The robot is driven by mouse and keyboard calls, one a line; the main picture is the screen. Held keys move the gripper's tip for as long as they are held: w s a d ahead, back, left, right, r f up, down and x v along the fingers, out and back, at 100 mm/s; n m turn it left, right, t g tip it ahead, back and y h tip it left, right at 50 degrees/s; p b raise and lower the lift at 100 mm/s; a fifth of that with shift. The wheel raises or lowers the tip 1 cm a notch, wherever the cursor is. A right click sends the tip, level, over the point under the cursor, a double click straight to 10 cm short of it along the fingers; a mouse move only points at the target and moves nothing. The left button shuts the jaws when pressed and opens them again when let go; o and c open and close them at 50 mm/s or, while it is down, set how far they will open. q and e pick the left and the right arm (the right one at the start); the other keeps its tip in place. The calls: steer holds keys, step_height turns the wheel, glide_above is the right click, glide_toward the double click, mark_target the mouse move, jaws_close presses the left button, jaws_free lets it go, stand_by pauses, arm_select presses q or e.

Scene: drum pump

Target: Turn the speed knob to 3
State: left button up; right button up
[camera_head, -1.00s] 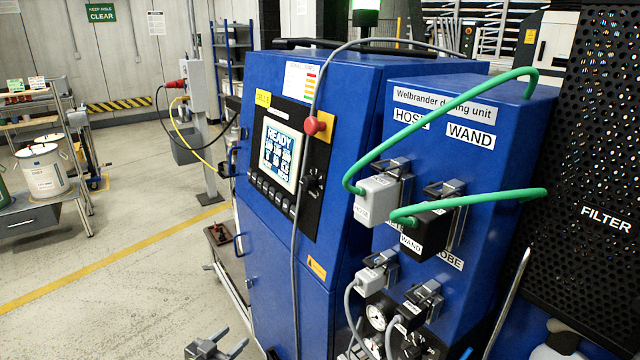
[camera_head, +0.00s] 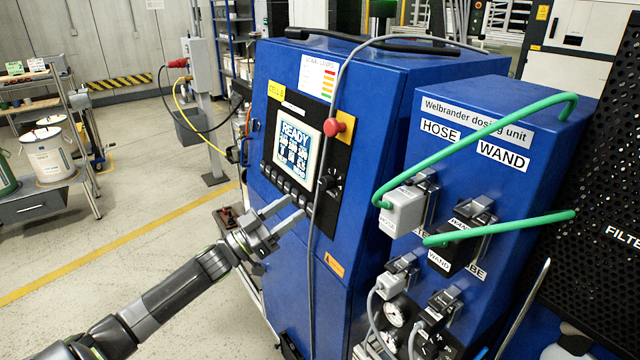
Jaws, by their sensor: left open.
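The dark speed knob (camera_head: 329,184) sits on the black control panel of the blue cabinet, just below and right of the lit screen (camera_head: 293,146). Its pointer and scale are too small to read. My left gripper (camera_head: 290,209) is in front of the panel, to the left of and below the knob. Its two fingers are apart and empty, pointing up and right. I cannot tell whether the fingertips touch the panel. My right gripper is not in view.
A grey cable (camera_head: 315,225) hangs down the cabinet front close to the knob. A red stop button (camera_head: 337,127) is above it. The dosing unit (camera_head: 485,120) with green hoses (camera_head: 480,160) stands to the right.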

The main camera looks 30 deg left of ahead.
mark_target(321, 187)
arm_select(q)
steer(key=p+x, duration=0.3)
steer(key=x, duration=0.5)
steer(key=shift+w+d+r, duration=0.1)
steer(key=shift+w+r, duration=0.05)
steer(key=shift+w+d, duration=0.15)
steer(key=shift+w, duration=0.15)
steer(key=c, duration=1)
